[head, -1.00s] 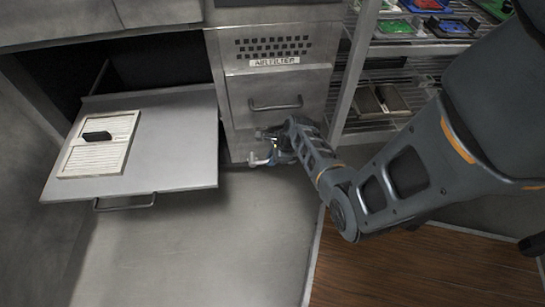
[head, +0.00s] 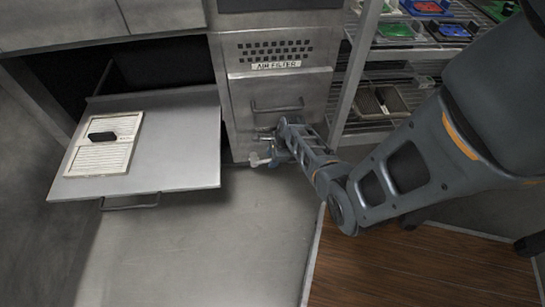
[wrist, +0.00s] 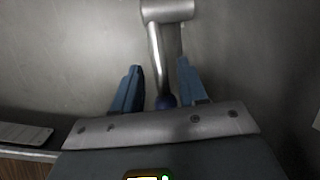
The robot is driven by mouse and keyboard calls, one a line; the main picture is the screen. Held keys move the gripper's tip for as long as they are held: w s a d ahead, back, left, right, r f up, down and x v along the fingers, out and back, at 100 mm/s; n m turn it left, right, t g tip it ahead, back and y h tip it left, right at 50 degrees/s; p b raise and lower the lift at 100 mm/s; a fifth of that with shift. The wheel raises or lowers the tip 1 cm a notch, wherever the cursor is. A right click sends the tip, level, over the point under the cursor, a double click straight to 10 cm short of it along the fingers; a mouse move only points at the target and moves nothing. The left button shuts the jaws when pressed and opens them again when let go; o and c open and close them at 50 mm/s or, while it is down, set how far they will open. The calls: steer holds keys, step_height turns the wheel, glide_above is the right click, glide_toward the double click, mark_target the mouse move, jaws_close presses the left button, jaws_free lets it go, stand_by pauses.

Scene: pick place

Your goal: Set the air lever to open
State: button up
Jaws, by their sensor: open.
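The air lever (wrist: 155,55) shows in the wrist view as a metal rod running down from a grey cylinder to a dark blue knob. My gripper (wrist: 158,80) is open, with one blue finger on each side of the rod. Gaps show between the rod and both fingers, so the lever is not gripped. In the head view my gripper (head: 268,148) is at the lower front of the air filter cabinet (head: 240,110). A pale piece, apparently part of the lever, shows beside it; the arm hides much of this spot.
A pulled-out drawer (head: 190,150) with a cream filter panel (head: 95,157) and a black handle on it stands left. The cabinet's bar handle (head: 277,107) is above my gripper. A wire rack (head: 400,75) with trays is at right. Floor in front is clear.

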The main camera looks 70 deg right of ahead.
steer(key=shift+r, duration=0.2)
steer(key=s+a+p, duration=0.2)
steer(key=s+p, duration=0.2)
steer(key=s, duration=0.8)
steer(key=shift+a+r, duration=0.25)
steer(key=shift+r, duration=0.1)
